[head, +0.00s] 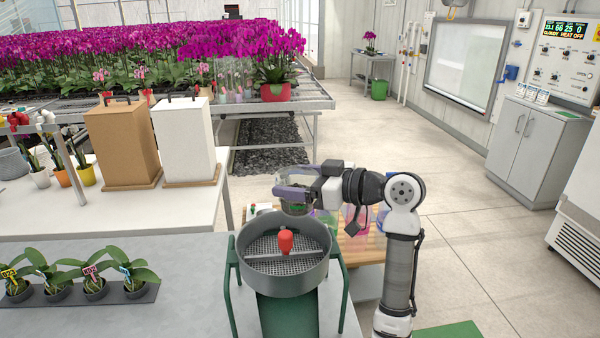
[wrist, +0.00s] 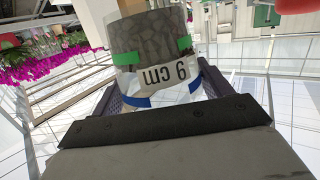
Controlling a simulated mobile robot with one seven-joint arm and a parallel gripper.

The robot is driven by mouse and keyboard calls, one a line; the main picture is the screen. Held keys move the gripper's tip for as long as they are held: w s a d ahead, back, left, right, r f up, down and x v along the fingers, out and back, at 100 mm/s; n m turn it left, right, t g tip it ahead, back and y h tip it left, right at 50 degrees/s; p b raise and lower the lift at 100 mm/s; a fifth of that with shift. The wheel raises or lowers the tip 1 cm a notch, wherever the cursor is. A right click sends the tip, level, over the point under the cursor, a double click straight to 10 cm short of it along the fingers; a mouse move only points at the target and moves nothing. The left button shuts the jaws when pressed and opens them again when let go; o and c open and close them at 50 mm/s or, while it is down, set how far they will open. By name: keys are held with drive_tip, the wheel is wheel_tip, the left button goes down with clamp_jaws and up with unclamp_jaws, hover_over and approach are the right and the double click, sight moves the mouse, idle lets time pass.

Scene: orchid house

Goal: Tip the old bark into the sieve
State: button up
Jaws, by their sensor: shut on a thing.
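My gripper (head: 290,192) is shut on a clear pot (head: 297,208), near the back right rim of the sieve. In the wrist view the pot (wrist: 150,50) sits between the two fingers, with grey-brown bark (wrist: 150,33) showing through its wall. It has green and blue tape marks and an upside-down "9 cm" label. How far the pot is tilted is hard to tell. The sieve (head: 284,266) is a round grey pan with a mesh floor, a crossbar and a red knob (head: 285,241). I see no bark on its mesh.
The sieve stands on green legs with a green chute (head: 287,312) below. A wooden surface (head: 358,252) with coloured pots lies behind it. Brown (head: 124,142) and white (head: 184,138) boxes stand on the left bench, with several potted orchids in front. The floor on the right is open.

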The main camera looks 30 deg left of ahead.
sight(286, 201)
drive_tip(key=n, duration=0.1)
drive_tip(key=n+t+h, duration=0.1)
drive_tip(key=n, duration=0.1)
drive_tip(key=shift+s+r, duration=0.1)
drive_tip(key=shift+s, duration=0.2)
drive_tip(key=n+t, duration=0.1)
drive_tip(key=n, duration=0.2)
drive_tip(key=shift+h, duration=0.3)
drive_tip(key=shift+s+f+n+t+b, duration=0.25)
drive_tip(key=shift+f+n+t+b, duration=0.15)
drive_tip(key=shift+n+b, duration=0.1)
drive_tip(key=n+b, duration=0.1)
drive_tip(key=s+n+t+b, duration=0.1)
drive_tip(key=b, duration=0.1)
drive_tip(key=shift+a+f+n+h, duration=0.1)
drive_tip(key=shift+a+n+h, duration=0.05)
drive_tip(key=shift+n+h, duration=0.2)
drive_tip(key=n+t+b, duration=0.1)
drive_tip(key=b, duration=0.1)
drive_tip(key=s+r+n+t+b, duration=0.1)
drive_tip(key=n+b, duration=0.1)
drive_tip(key=shift+s+a, duration=0.2)
drive_tip(key=shift+s+r+n+t+b, duration=0.15)
drive_tip(key=shift+s+n+t+b, duration=0.2)
drive_tip(key=shift+n+b, duration=0.3)
drive_tip(key=shift+w, duration=0.1)
drive_tip(key=shift+r, duration=0.1)
